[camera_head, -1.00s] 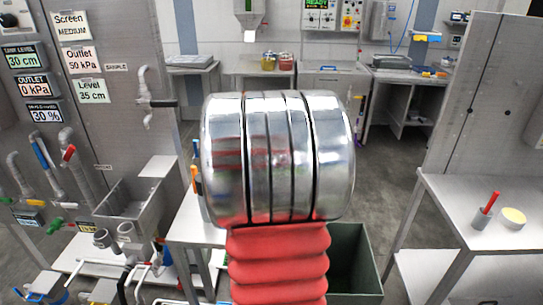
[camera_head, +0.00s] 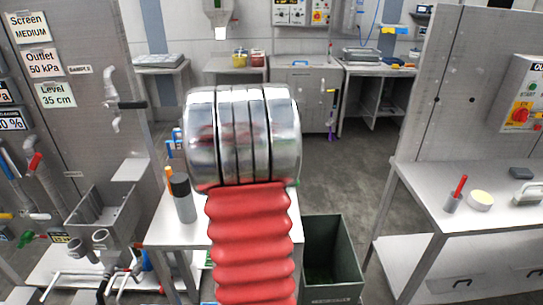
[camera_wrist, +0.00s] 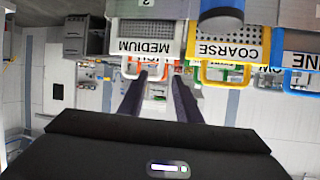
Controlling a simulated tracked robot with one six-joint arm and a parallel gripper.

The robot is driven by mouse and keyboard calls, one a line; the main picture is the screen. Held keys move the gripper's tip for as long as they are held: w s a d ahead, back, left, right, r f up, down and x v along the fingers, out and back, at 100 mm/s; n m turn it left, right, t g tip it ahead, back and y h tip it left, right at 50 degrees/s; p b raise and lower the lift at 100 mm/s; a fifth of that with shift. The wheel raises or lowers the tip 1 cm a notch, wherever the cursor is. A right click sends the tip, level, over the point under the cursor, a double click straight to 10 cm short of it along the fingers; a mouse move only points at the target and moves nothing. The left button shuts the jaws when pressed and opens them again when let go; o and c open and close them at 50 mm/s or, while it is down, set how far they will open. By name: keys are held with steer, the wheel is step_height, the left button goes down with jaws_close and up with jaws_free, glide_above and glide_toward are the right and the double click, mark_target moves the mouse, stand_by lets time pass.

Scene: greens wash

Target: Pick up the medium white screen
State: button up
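In the wrist view, the medium screen (camera_wrist: 147,47) is a grey mesh panel with a white MEDIUM label and a white handle at its near edge. It sits at the top of the view, left of the coarse screen. My gripper (camera_wrist: 160,82) is open, its two dark fingers apart with nothing between them. The fingertips point toward the medium screen, close below its handle in the picture; I cannot tell whether they touch. The head view does not show the medium screen or my gripper; my red and metal arm blocks its middle.
The coarse screen (camera_wrist: 228,45) with a yellow handle and a blue-handled screen (camera_wrist: 297,62) stand to the right in the wrist view. In the head view, a grey bottle (camera_head: 184,200) stands on a table beside my arm. A dark green bin (camera_head: 333,262) is right of it. Floor beyond is clear.

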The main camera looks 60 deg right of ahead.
steer(key=shift+x, duration=1.65)
steer(key=shift+f, duration=0.1)
steer(key=shift+x, duration=2.7)
jaws_close()
